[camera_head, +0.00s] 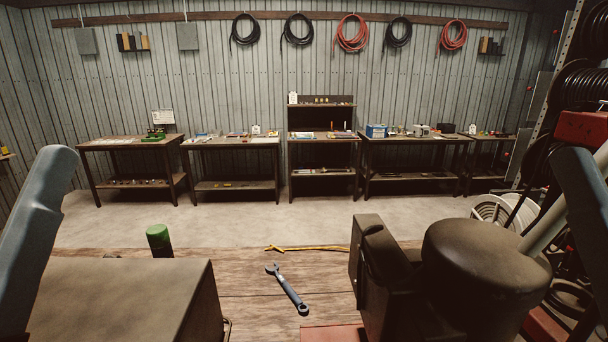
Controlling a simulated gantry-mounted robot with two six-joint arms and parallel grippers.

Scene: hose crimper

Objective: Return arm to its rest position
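A blue-grey link of my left arm (36,225) rises along the left edge, with its upper end leaning right. A similar blue-grey link of my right arm (585,205) shows at the right edge, partly cut off. Neither gripper is in view, so I cannot see their fingers or whether they hold anything.
A wooden bench (250,275) is in front. The bench middle is mostly clear.

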